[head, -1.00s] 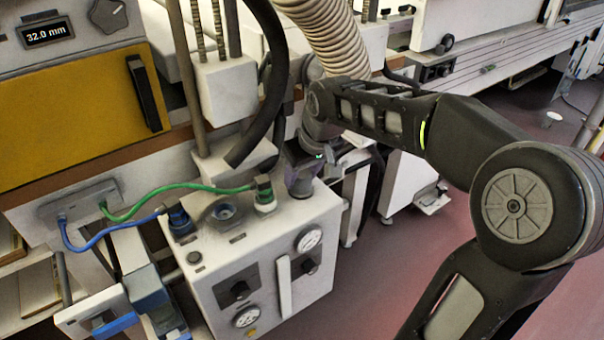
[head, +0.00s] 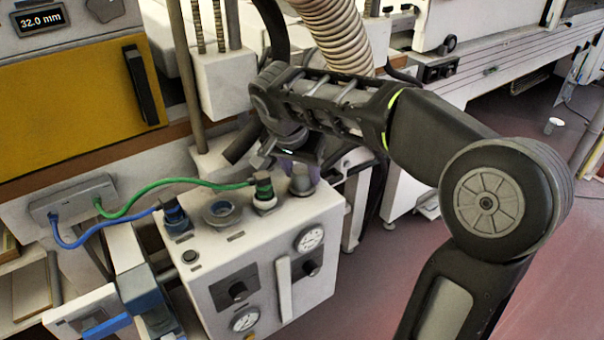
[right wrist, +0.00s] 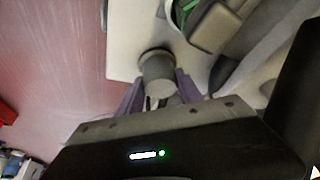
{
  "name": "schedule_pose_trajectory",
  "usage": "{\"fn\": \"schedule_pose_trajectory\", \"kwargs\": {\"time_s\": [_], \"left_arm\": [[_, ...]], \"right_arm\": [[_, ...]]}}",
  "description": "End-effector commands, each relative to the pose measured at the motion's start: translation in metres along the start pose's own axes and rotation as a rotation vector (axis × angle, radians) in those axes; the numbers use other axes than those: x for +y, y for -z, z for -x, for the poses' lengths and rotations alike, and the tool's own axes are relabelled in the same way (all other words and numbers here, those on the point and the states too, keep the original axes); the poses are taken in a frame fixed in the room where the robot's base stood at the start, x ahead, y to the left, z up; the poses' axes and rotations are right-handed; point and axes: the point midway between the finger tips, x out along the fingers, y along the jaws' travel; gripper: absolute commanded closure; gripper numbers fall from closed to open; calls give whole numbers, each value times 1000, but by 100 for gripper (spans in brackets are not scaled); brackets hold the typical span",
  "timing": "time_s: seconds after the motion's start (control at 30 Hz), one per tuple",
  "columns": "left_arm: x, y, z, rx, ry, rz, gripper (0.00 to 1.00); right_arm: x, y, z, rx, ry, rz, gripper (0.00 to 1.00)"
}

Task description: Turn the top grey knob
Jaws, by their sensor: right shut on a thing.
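The top grey knob (head: 301,184) stands at the back right corner of the top of a white control box (head: 262,226). My right gripper (head: 308,170) reaches it from above and behind, partly hidden by its own wrist in the head view. In the right wrist view the grey knob (right wrist: 157,70) sits between the purple fingers of my right gripper (right wrist: 160,92), which is shut on it. How far the knob is turned cannot be read. My left gripper is not in view.
A green-cabled connector (head: 263,190) stands close left of the knob, with a round blue-grey fitting (head: 222,213) and a blue connector (head: 175,215) further left. Gauges and black knobs (head: 229,291) are on the box front. A ribbed hose (head: 330,35) hangs behind.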

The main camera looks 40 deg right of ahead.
Motion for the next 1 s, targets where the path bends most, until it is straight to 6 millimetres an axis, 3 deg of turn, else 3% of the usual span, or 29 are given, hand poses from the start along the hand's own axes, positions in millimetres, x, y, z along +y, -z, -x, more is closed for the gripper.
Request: {"fn": "schedule_pose_trajectory", "kwargs": {"time_s": [0.37, 1.0], "left_arm": [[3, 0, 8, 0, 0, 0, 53], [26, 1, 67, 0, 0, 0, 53]], "right_arm": [[-2, 1, 3, -1, -138, -329, 98], [-2, 2, 3, -1, -338, -814, 98]]}}
